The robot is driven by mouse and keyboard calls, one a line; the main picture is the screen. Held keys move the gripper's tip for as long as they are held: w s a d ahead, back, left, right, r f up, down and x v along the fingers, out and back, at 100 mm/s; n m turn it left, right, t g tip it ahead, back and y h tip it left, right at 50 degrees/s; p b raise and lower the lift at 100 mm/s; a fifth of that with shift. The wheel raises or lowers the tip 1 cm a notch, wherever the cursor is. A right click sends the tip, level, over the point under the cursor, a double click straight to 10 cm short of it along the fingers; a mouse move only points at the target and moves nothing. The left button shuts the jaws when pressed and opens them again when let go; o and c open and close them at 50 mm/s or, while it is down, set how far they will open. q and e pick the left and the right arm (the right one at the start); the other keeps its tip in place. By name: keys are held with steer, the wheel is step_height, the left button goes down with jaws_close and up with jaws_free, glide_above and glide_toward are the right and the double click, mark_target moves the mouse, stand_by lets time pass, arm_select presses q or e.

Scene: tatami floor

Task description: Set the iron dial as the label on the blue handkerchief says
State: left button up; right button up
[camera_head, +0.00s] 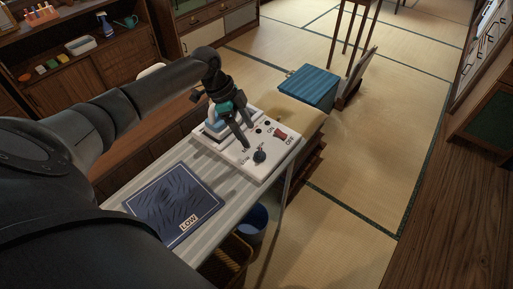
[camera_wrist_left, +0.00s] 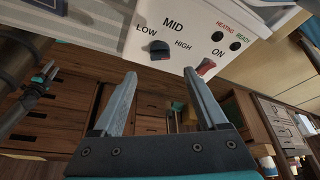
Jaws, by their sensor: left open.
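The white iron unit (camera_head: 240,165) stands on the ironing board. Its dark dial (camera_head: 259,155) also shows in the left wrist view (camera_wrist_left: 160,51), with LOW to its left, MID above and HIGH to its right. I cannot tell clearly where the dial points. The blue handkerchief (camera_head: 160,203) lies flat on the board, and its label (camera_head: 188,222) reads LOW. My left gripper (camera_head: 246,139) is open and empty, with its fingertips close to the dial; in the left wrist view they are apart (camera_wrist_left: 157,78) below it. A dark and teal part (camera_wrist_left: 45,78) at left may be my right gripper.
Tatami floor is clear on the right.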

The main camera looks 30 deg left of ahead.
mark_target(259, 152)
arm_select(q)
steer(key=b+x, duration=0.1)
steer(key=x, duration=0.6)
steer(key=shift+d+f, duration=0.1)
steer(key=shift+f, duration=0.3)
steer(key=shift+c, duration=0.2)
jaws_close()
